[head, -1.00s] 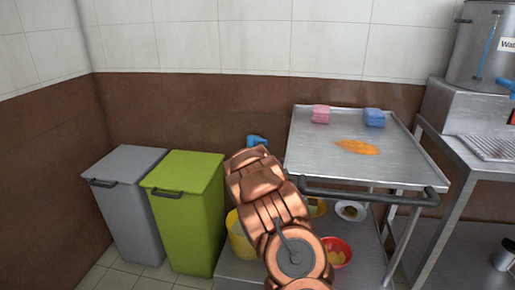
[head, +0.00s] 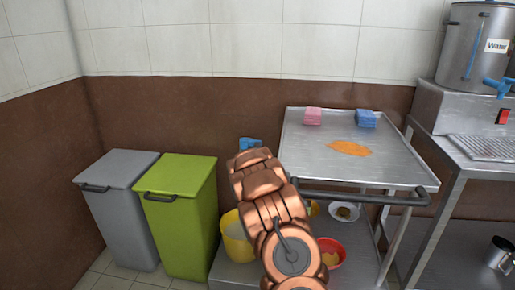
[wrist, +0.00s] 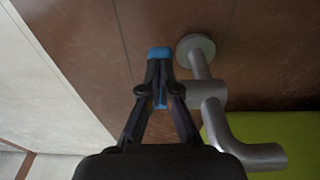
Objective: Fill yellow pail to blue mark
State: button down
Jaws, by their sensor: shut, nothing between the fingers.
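In the wrist view the grey tap pipe (wrist: 214,115) comes from a round wall flange and bends downward. Its blue handle (wrist: 160,52) shows right at the tips of my gripper (wrist: 160,70). My gripper is shut and holds nothing. Whether it touches the handle cannot be told. The head view hides the gripper behind my arm.
Green (head: 178,215) and grey (head: 118,210) bins stand left of the pail. The cart top (head: 320,160) carries pink and blue cloths and an orange spill. A red bowl (head: 332,252) is on its lower shelf. A water urn (head: 470,50) stands at right.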

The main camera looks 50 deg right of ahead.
jog(key=shift+s, duration=0.15)
jog(key=v, duration=1.2)
dwell(0.3)
dwell(0.7)
